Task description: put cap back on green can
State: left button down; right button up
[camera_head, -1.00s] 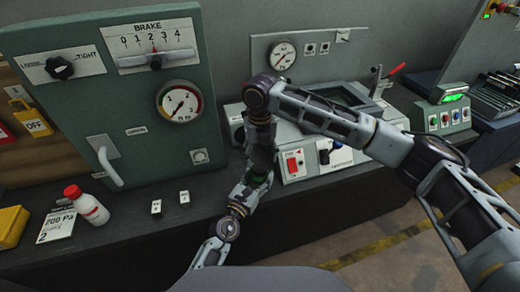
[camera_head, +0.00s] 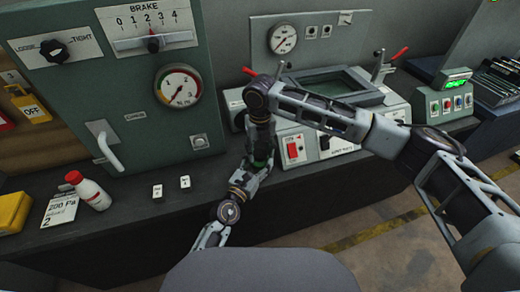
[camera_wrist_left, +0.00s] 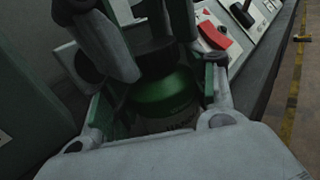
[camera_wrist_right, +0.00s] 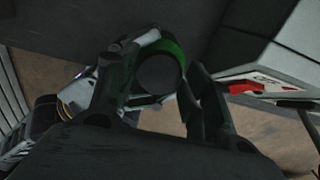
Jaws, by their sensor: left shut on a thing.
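The green can (camera_wrist_left: 165,92) sits between the fingers of my left gripper (camera_wrist_left: 155,95), which is shut on it. The can also shows as a small green patch in the head view (camera_head: 262,161), in front of the console. My right gripper (camera_wrist_right: 160,80) points down over the can's top from above. A dark round cap-like disc (camera_wrist_right: 158,73) lies between its fingertips, with the green can's rim around it. I cannot tell whether the fingers press on the disc, or whether it is seated on the can.
A green brake panel (camera_head: 130,140) stands at left, and a grey console (camera_head: 320,115) with red levers stands behind the grippers. A white bottle with a red cap (camera_head: 92,192), a card (camera_head: 60,211) and a yellow box (camera_head: 12,212) sit at left. The floor in front is free.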

jog(key=c, duration=0.7)
jog(key=m, duration=0.6)
jog(key=shift+m, duration=0.4)
jog(key=m, duration=0.6)
jog(key=o, duration=1.1)
jog(key=shift+r, duration=0.1)
jog(key=shift+r, duration=2.15)
